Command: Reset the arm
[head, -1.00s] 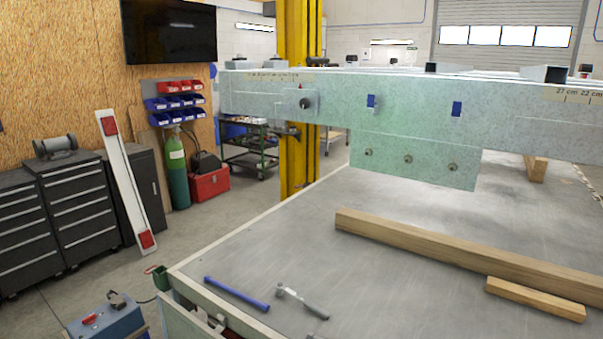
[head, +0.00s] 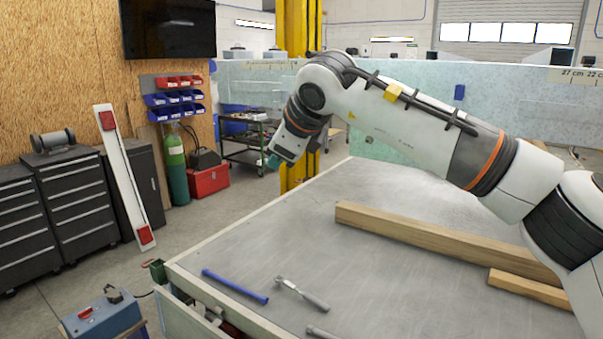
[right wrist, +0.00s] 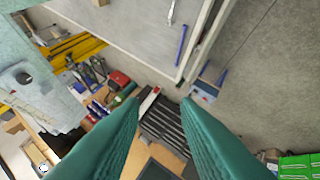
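My left gripper is not in view. The frame's middle is hidden behind the arm.
On the grey table (head: 300,235) lie a blue bar (head: 235,286), a ratchet wrench (head: 300,294) and wooden beams (head: 440,240). A yellow post (head: 297,30) stands behind. Black drawer cabinets (head: 75,205) and a red toolbox (head: 209,180) stand left.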

